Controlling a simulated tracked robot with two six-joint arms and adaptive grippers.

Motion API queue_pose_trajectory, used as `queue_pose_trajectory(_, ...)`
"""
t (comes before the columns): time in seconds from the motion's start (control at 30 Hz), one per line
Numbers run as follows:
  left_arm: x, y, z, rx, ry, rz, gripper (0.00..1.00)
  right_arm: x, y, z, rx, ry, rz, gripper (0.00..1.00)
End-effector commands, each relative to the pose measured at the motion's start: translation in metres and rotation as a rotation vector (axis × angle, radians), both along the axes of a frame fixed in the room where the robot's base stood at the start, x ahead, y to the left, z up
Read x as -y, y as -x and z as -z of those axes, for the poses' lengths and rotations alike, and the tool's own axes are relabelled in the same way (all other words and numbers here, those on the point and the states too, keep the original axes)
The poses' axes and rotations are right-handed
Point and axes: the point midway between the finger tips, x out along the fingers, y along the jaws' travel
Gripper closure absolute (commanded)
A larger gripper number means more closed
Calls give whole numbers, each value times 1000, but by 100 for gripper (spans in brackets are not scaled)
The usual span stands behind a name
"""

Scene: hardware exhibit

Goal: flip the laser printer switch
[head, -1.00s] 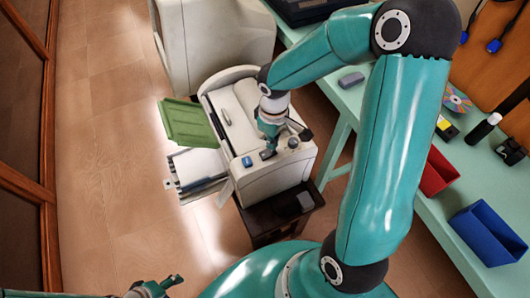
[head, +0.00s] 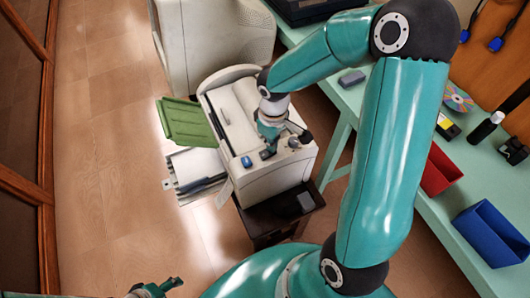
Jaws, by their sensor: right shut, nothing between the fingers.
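The laser printer (head: 275,182) is a cream-white machine on a small dark stand, with a green flap open on its left side and a paper tray below it. A blue button (head: 247,162) and a round grey knob (head: 294,143) show on its top near edge. My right gripper (head: 268,153) is shut and empty, pointing down at the printer's top between the blue button and the knob. Whether its tips touch the surface I cannot tell. My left gripper (head: 168,287) is at the bottom left edge, partly cut off, over the floor and away from the printer.
A mint-green table (head: 420,190) runs along the right with a red bin (head: 438,172), a blue bin (head: 490,236), a disc and a dark bottle. A large cream monitor-like case (head: 215,45) stands behind the printer. The wooden floor at left is clear.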

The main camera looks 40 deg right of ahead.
Motion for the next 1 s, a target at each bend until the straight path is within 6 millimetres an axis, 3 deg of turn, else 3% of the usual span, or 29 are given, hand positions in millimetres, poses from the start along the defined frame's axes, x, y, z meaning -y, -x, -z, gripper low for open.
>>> queue_pose_trajectory(0.57,0,0,7,0,0,0,42,0,0,7,-1,0,-1,100)
queue_pose_trajectory(1.0,0,0,-16,0,0,0,42,0,0,-23,1,0,0,100)
